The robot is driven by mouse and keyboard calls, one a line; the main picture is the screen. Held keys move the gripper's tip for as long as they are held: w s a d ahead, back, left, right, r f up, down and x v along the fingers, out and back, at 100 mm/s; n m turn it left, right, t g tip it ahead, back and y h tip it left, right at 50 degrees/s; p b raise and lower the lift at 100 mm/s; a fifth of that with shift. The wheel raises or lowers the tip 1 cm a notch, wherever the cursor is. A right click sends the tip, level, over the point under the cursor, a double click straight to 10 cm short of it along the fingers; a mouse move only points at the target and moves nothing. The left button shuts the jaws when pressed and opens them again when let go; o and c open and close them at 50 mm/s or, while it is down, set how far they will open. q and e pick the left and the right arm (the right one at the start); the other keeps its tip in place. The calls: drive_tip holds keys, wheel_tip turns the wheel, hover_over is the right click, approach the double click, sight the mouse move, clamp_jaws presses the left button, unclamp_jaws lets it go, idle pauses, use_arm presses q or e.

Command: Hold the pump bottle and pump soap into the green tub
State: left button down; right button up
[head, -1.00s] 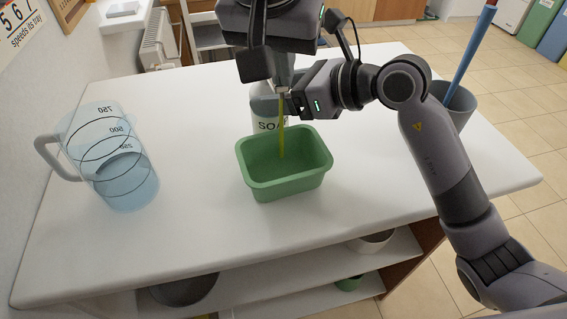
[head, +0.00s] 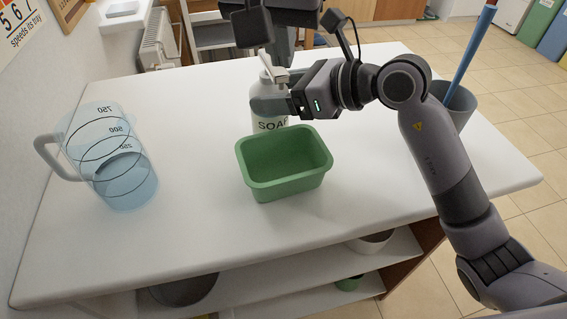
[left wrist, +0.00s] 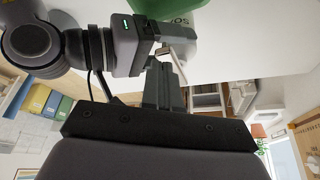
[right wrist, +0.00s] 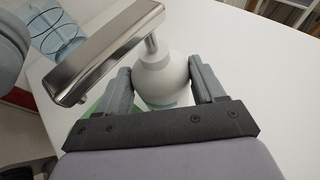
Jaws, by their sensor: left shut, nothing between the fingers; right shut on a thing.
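The white pump bottle (head: 268,120), labelled SOAP, stands upright on the table behind the green tub (head: 268,186). My right gripper (head: 280,104) is shut around the bottle's upper body; the right wrist view shows the bottle (right wrist: 163,72) between both fingers. The silver pump head (head: 270,70) points toward the tub; its nozzle (right wrist: 105,52) is large in the right wrist view. My left gripper (head: 284,50) is shut and empty, above and behind the pump head, and its fingers (left wrist: 166,80) show beside the pump in the left wrist view. No soap stream shows.
A clear measuring jug (head: 125,180) with bluish contents stands at the left. A grey cup (head: 455,105) holding a blue stick stands at the back right. The table (head: 200,235) is clear in front of the tub. Bowls sit on the shelf below.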

idle(0.3)
use_arm(q)
drive_tip(key=shift+r, duration=3)
use_arm(e)
drive_tip(key=o, duration=1.2)
drive_tip(key=shift+o, duration=0.2)
drive_tip(key=v, duration=1.2)
